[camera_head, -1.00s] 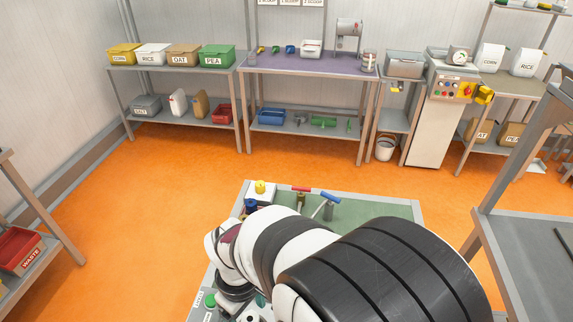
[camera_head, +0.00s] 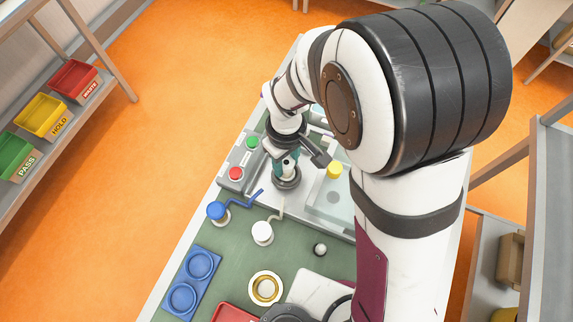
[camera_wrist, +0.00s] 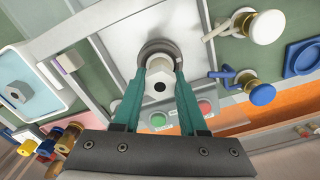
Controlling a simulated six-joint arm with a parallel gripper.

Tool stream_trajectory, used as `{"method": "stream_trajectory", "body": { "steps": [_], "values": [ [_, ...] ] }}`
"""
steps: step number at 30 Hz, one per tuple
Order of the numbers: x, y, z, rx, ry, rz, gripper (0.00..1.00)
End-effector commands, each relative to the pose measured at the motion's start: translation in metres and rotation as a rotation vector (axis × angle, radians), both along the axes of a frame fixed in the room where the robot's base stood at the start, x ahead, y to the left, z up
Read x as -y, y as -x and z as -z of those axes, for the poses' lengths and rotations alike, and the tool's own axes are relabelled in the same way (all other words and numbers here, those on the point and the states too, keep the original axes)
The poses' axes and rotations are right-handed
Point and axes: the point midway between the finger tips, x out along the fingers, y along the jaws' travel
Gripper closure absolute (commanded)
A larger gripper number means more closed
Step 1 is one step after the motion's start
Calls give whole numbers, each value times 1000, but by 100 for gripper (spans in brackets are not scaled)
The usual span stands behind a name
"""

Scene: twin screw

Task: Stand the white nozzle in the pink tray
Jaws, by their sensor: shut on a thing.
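My gripper (camera_wrist: 160,69) has its two teal fingers on either side of a white nozzle (camera_wrist: 160,88) with a dark hole in its end. The gripper is shut on the nozzle. The fingertips and nozzle are at a dark grey ring (camera_wrist: 158,49) on the machine's metal plate. In the head view my gripper (camera_head: 283,164) points down at this ring (camera_head: 287,179); the nozzle is hard to make out there. I cannot tell whether the nozzle is still seated in the ring.
Blue (camera_head: 216,210) and white (camera_head: 262,233) handled parts stand near the ring. Green and red buttons (camera_head: 236,173) are left of it. A yellow knob (camera_head: 334,170) is to the right.

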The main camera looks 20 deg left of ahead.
Motion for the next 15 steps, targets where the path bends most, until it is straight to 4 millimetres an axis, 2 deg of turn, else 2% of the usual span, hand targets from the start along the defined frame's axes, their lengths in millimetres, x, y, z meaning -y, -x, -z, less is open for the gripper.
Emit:
{"method": "stream_trajectory", "body": {
  "steps": [4, 6, 15],
  "values": [
    [0, 0, -1, 0, -1, 0, 100],
    [-1, -1, -7, 2, -2, 0, 100],
    [-1, -1, -82, 4, -4, -1, 100]
  ]
}}
